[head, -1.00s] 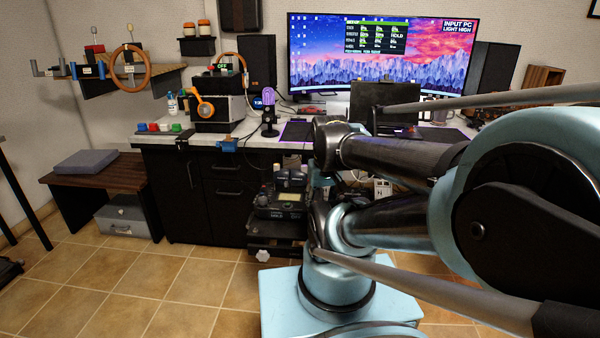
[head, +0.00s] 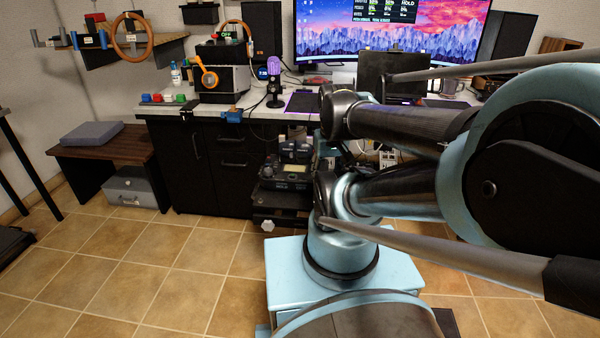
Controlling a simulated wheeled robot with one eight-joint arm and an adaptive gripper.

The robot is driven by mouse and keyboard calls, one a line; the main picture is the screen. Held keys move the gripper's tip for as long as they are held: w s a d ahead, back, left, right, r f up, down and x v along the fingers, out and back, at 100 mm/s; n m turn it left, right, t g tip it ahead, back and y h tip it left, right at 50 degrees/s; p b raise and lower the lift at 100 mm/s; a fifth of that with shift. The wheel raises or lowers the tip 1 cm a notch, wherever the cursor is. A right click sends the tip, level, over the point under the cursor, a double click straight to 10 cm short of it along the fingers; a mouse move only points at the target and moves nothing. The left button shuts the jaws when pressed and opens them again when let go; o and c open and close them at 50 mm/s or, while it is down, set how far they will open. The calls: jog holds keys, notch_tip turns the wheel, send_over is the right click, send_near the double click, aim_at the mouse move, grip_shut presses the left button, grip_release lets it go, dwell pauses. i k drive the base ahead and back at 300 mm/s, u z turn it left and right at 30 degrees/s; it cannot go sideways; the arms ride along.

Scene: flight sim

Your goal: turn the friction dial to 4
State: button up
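No dial with readable numbers shows in the head view, so I cannot tell the friction dial for certain. A small pale knob (head: 267,227) sits low on the front of a dark equipment stack (head: 281,205) under the desk; its markings are too small to read. A dark control unit (head: 287,174) with a small screen and several knobs is above it. My arm crosses the right half of the view and hides part of the space under the desk. My gripper cannot be made out.
A low wooden bench (head: 106,150) stands at the left. The tiled floor (head: 130,250) at front left is clear.

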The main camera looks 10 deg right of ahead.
aim_at(268, 171)
jog(key=z, duration=0.45)
jog(key=k, duration=1.45)
jog(key=u, duration=0.55)
jog(key=i, duration=0.95)
